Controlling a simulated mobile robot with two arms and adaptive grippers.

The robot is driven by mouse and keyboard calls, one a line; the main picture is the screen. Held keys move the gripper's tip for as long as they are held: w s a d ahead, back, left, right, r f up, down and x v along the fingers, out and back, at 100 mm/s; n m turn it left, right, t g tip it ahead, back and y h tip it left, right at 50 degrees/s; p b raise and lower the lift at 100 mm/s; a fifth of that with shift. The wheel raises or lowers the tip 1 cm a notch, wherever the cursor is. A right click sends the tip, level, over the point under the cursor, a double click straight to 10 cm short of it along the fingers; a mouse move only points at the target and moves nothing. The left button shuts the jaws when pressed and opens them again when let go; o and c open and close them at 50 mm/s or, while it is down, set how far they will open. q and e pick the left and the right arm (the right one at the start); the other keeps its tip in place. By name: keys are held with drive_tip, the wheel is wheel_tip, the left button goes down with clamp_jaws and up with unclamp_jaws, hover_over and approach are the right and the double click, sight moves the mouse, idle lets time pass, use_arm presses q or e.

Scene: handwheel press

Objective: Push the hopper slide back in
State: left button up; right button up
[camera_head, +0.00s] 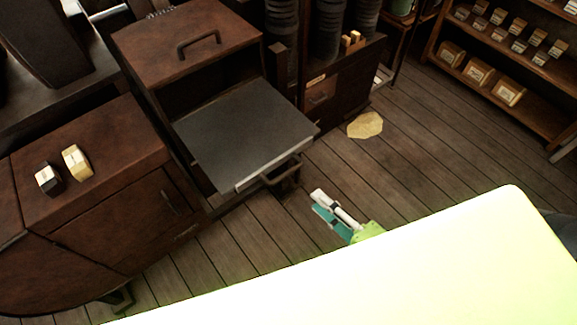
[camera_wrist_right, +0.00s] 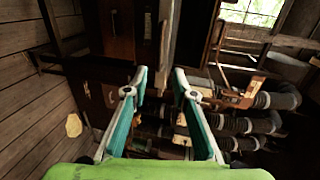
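The hopper slide (camera_head: 240,130) is a flat dark-grey plate with a pale front edge and a dark handle (camera_head: 281,173). In the head view it sticks out of a brown cabinet (camera_head: 185,45), toward the lower right. My right gripper (camera_head: 317,200) has teal and white fingers and is to the lower right of the handle, apart from it. In the right wrist view its fingertips (camera_wrist_right: 160,76) are spread with nothing held between them. I cannot make out the slide clearly in that view. My left gripper is not in view.
A brown cabinet (camera_head: 90,190) at left carries a black block (camera_head: 47,178) and a pale yellow block (camera_head: 76,162). A yellow patch (camera_head: 365,125) lies on the plank floor (camera_head: 420,150). A shelf (camera_head: 510,75) with small boxes stands at upper right. My bright arm hides the lower right.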

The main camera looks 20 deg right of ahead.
sight(287, 172)
drive_tip(key=b+x, duration=0.3)
drive_tip(key=x, duration=1)
drive_tip(key=shift+w+f, duration=0.1)
drive_tip(key=shift+w, duration=0.15)
clamp_jaws()
